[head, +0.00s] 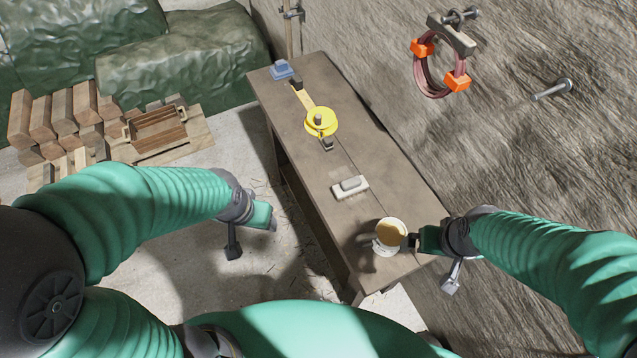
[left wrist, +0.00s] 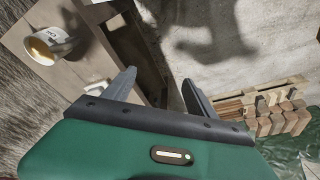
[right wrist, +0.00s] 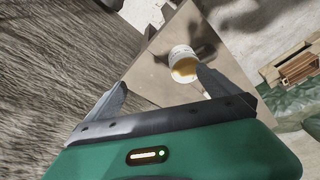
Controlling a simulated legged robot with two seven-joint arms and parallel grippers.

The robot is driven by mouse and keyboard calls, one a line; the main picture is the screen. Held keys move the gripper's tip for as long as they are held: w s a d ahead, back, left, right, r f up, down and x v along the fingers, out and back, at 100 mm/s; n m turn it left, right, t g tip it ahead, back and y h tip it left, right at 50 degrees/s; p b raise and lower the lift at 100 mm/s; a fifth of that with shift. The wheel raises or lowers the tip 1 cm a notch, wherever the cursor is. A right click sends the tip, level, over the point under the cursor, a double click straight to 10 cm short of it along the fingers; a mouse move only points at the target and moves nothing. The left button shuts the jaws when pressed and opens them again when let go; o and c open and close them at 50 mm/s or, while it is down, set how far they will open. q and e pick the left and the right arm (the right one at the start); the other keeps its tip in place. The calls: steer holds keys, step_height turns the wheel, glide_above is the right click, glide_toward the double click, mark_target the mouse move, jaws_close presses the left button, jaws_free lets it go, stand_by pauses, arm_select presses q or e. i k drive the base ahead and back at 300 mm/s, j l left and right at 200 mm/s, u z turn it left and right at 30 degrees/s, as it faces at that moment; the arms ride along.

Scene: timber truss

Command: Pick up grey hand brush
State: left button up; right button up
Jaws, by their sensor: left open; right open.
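The grey hand brush (head: 350,187), a pale block with a grey grip on top, lies on the narrow brown bench (head: 345,115). A pale part of the brush (left wrist: 96,84) shows in the left wrist view, partly hidden by a finger. My left gripper (head: 272,218) is open and empty, in the air left of the bench. My right gripper (head: 412,240) is open and empty beside the white mug (head: 390,236), at the bench's near end. In the right wrist view the mug (right wrist: 181,62) shows beyond the fingers.
A yellow tape reel (head: 321,122) and a blue block (head: 281,69) are farther along the bench. A rough wall (head: 560,130) with a hanging orange-and-brown ring (head: 434,65) borders the right side. Stacked timber (head: 65,118) lies left. Bench top around the brush is clear.

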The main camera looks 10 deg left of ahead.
mark_target(354, 186)
steer(key=j+z, duration=0.15)
steer(key=j, duration=0.5)
steer(key=k+j+z, duration=0.15)
steer(key=j, duration=0.55)
steer(key=i+j+z, duration=0.2)
steer(key=i+j, duration=0.2)
steer(key=i+j+z, duration=0.2)
steer(key=i+j, duration=0.15)
steer(key=j, duration=0.25)
steer(key=i, duration=0.25)
steer(key=z, duration=0.05)
